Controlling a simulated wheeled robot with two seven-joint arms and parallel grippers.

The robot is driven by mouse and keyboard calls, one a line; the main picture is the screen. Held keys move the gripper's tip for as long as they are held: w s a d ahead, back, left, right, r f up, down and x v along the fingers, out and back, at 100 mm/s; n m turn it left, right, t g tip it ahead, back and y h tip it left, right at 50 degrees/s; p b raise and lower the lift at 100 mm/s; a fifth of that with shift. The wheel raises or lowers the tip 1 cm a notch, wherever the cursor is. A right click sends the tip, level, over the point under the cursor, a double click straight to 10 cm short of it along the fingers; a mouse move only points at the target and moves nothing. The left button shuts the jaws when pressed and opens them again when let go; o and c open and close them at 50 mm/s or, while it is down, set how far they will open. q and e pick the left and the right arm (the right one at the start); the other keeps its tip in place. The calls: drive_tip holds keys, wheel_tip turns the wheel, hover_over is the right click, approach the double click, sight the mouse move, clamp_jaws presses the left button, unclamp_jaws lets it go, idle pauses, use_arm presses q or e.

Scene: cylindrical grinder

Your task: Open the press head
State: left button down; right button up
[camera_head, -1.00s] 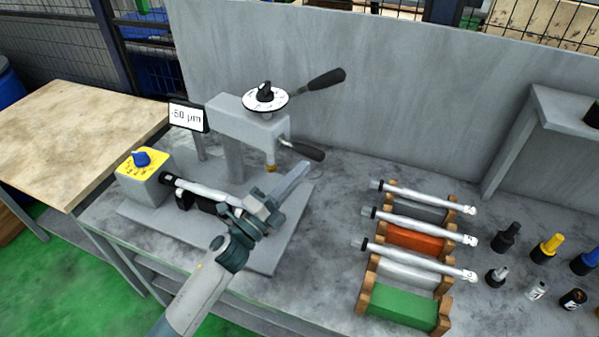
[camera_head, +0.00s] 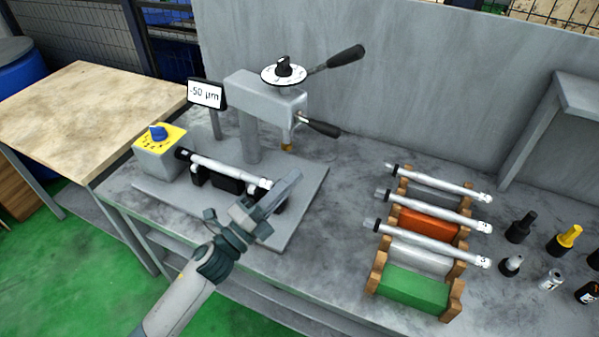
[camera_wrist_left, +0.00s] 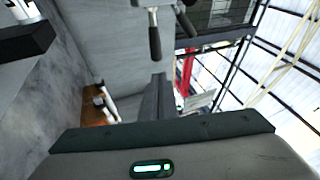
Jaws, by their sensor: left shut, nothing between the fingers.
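The press head (camera_head: 262,88) is the grey block on a column at the back of the grey base plate (camera_head: 305,192). A round white dial (camera_head: 284,73) with a black knob is on top. One black-handled lever (camera_head: 345,57) points up right; a lower one (camera_head: 322,128) points right and slightly down. My left gripper (camera_head: 290,182) is shut and empty, in front of and below the head, apart from both levers. In the left wrist view its fingers (camera_wrist_left: 158,98) are together, with a black handle (camera_wrist_left: 155,42) beyond them. My right gripper is not in view.
A white shaft (camera_head: 228,171) lies beside the yellow-topped box (camera_head: 160,150) with a blue knob, close behind my gripper. A display (camera_head: 206,94) reads -50 µm. A rack (camera_head: 415,290) with several shafts stands to the right. Bare bench lies between.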

use_arm(q)
drive_tip(key=shift+s+d+b+v, duration=0.1)
drive_tip(key=shift+b+v, duration=0.15)
drive_tip(key=shift+v, duration=0.65)
drive_tip(key=shift+s+d+b+v, duration=0.15)
drive_tip(key=shift+b+v, duration=0.1)
drive_tip(key=shift+v, duration=0.65)
drive_tip(key=shift+w, duration=0.1)
